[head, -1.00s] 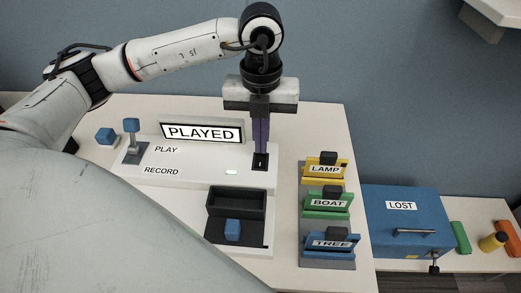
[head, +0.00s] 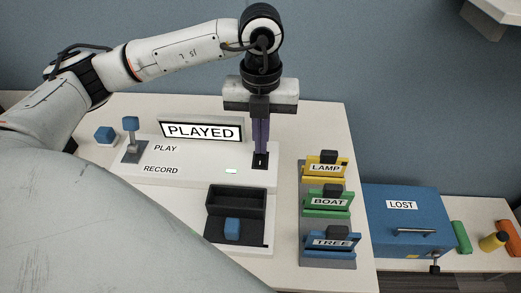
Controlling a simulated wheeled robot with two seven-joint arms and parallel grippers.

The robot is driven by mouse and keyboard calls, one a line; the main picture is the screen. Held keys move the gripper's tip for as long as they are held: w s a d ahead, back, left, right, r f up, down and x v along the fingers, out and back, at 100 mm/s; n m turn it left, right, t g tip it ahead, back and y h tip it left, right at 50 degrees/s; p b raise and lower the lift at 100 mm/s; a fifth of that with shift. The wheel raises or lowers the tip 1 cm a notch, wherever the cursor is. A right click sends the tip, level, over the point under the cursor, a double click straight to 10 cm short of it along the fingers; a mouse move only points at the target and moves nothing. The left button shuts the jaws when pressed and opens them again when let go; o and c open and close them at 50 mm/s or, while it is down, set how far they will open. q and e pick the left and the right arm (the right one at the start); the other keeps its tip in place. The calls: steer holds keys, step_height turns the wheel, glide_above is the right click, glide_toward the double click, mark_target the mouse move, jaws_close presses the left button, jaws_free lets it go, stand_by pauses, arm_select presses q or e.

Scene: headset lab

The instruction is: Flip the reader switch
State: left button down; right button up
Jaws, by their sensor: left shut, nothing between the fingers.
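The white reader (head: 190,176) stands on the table with a sign (head: 202,131) that reads PLAYED. A blue-topped lever (head: 130,137) stands upright at its left, beside the printed words PLAY and RECORD. A small black switch (head: 260,162) marked with a white line sits at the reader's right end. My right gripper is not in view.
A black tray (head: 237,203) with a blue block (head: 232,229) sits in front. Yellow LAMP (head: 325,168), green BOAT (head: 328,203) and blue TREE (head: 331,242) holders stand to the right. A blue LOST box (head: 400,222) is beyond. Another blue block (head: 104,135) lies far left.

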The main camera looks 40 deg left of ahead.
arm_select(q)
steer(key=shift+f+b, duration=0.4)
steer(key=shift+f, duration=0.1)
steer(key=shift+r, duration=0.1)
step_height(320, 180, up, 7)
steer(key=p, duration=0.5)
stand_by(0.3)
stand_by(0.5)
